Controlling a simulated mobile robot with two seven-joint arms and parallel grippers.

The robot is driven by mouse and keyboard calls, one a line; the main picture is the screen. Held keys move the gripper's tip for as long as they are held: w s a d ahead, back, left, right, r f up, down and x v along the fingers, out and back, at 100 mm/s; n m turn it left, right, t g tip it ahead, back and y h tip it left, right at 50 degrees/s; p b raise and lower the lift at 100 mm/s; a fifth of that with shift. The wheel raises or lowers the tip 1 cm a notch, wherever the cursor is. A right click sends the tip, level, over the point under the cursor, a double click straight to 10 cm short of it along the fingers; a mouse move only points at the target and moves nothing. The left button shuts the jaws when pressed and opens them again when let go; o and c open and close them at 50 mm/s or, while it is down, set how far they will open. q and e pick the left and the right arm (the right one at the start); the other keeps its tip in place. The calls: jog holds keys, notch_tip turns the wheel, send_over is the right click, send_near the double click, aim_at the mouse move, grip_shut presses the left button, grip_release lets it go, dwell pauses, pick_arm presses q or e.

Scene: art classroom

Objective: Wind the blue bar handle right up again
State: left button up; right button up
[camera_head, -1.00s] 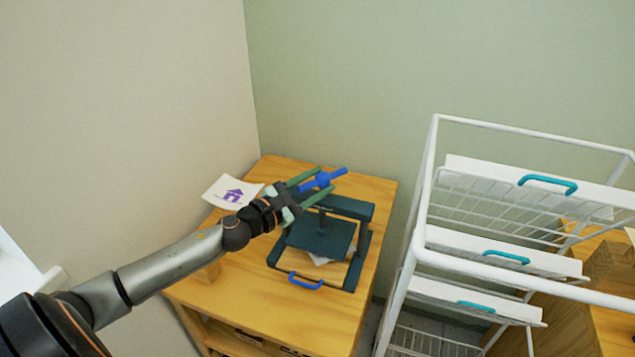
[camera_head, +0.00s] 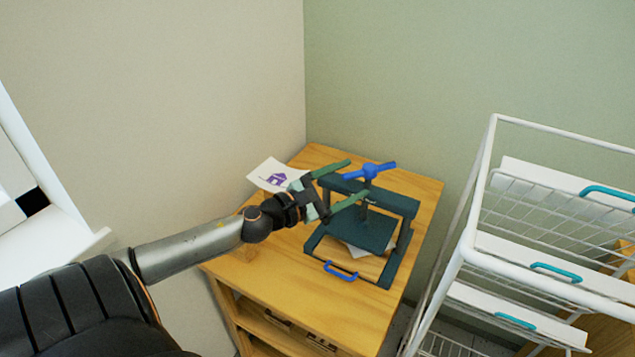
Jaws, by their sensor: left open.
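The blue bar handle (camera_head: 369,171) sits on top of the screw of a dark teal press (camera_head: 400,203) on a wooden table. The press plate (camera_head: 358,232) is low in the frame, with paper showing beneath it. My left gripper (camera_head: 357,179) is open, its two green fingers spread and pointing toward the bar handle from the left. The bar seems to lie just beyond or between the fingertips; I cannot tell whether they touch it. My right gripper is not in view.
A blue pull handle (camera_head: 340,271) is at the press's front. A sheet with a purple house print (camera_head: 277,175) lies at the table's back left. A white wire drawer rack (camera_head: 480,203) stands to the right. Bare table (camera_head: 290,285) shows in front.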

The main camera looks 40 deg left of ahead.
pick_arm(q)
jog(key=b+v, duration=0.1)
jog(key=v, duration=0.7)
jog(key=shift+s, duration=0.1)
jog(key=shift+c, duration=0.2)
